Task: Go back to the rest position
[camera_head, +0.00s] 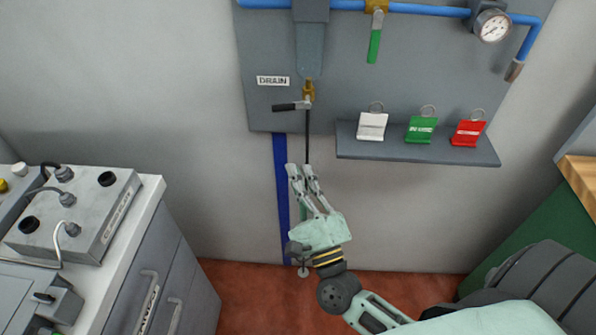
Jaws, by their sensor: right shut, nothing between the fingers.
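My right gripper (302,169) is shut and empty, its fingers pointing up in front of the wall. Its arm comes in from the lower right. The fingertips overlap the thin black drain line (307,138) in the picture; I cannot tell whether they touch it. Above them is the drain valve with a black lever (286,107) turned sideways to the left, beside the DRAIN label (273,81). My left gripper is not in view.
A grey shelf (400,150) to the right holds white (372,126), green (420,129) and red (467,132) tags. Above are a green-handled valve (374,46) and a gauge (492,26). A counter with equipment (150,190) stands at the left. Red floor (240,300) shows below.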

